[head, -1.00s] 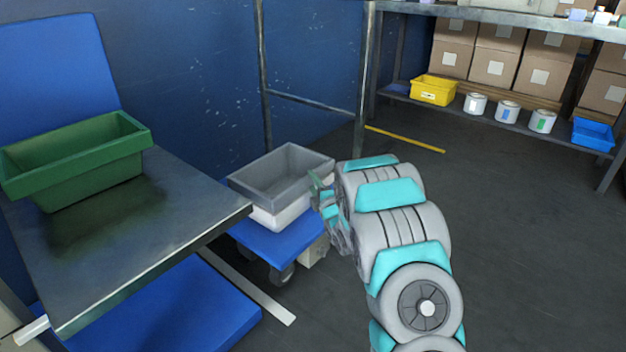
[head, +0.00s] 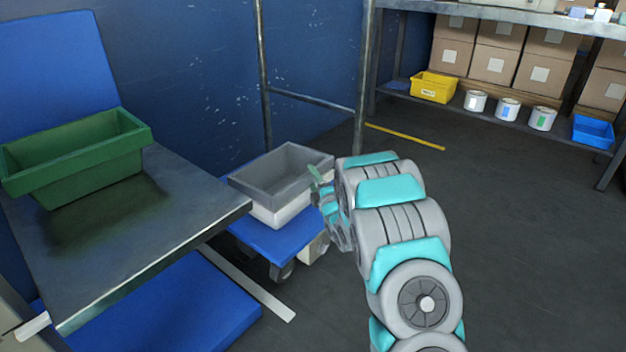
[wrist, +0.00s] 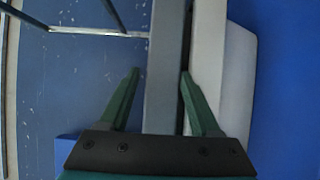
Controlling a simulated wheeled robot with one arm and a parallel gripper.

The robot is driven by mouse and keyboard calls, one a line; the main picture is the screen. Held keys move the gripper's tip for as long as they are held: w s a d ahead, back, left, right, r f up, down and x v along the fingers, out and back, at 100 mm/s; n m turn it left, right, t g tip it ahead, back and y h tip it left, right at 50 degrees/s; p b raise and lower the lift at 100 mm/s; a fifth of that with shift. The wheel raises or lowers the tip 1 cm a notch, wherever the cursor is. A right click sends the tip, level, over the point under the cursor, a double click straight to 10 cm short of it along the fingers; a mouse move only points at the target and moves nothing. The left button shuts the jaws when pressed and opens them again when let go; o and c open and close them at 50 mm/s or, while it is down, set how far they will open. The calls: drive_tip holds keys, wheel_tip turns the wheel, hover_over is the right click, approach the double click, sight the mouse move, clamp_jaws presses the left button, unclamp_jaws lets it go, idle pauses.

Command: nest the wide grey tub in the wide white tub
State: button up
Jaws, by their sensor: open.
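The wide grey tub (head: 254,188) sits in the top of the wide white tub (head: 280,214), on a low blue cart. Its grey rim stands above the white wall; how deep it rests inside is hard to tell. My gripper (head: 318,184) is at the right end of the tubs, partly hidden by my arm. In the wrist view my gripper (wrist: 160,85) is open, with the grey tub's edge (wrist: 168,70) between its fingers. The white tub's paler edge (wrist: 209,50) runs alongside, behind the right finger. I cannot tell whether the fingers touch either tub.
The blue cart (head: 262,242) stands beside a metal table (head: 180,215) that holds a green bin (head: 85,175). A metal rack frame (head: 310,102) stands behind the cart. A shelf at the back right holds a yellow bin (head: 433,88), cans and boxes. The floor right of my arm is clear.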

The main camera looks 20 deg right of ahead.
drive_tip(key=shift+s+f, duration=0.2)
drive_tip(key=shift+f, duration=0.2)
drive_tip(key=s+p, duration=0.1)
drive_tip(key=s, duration=0.6)
drive_tip(key=shift+s+d+r, duration=0.2)
drive_tip(key=shift+d+r, duration=0.1)
drive_tip(key=shift+d, duration=0.05)
drive_tip(key=shift+s, duration=0.1)
